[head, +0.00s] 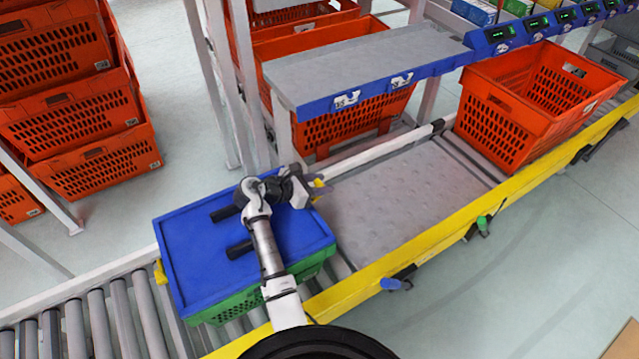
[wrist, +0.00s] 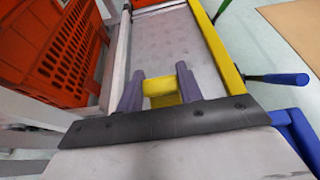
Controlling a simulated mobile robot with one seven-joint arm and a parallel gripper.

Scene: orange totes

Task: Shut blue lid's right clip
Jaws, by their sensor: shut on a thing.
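A green tote (head: 232,307) with a blue lid (head: 190,250) on top stands on the conveyor at the lower left of the head view. My gripper (head: 314,188) is at the lid's right side, towards the back. It is shut on the yellow right clip (head: 319,183), which sticks out beside the lid's edge. In the wrist view the yellow clip (wrist: 162,100) sits between the two greyish fingers of my gripper (wrist: 159,84). The yellow left clip (head: 161,272) hangs against the tote's left side. My wrist partly hides the lid's right edge.
A grey conveyor plate (head: 400,195) right of the tote is clear. An orange tote (head: 540,100) stands farther along. A yellow rail (head: 440,235) borders the front. A grey shelf with a blue edge (head: 370,65) overhangs behind. Orange totes (head: 75,120) are stacked at the left.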

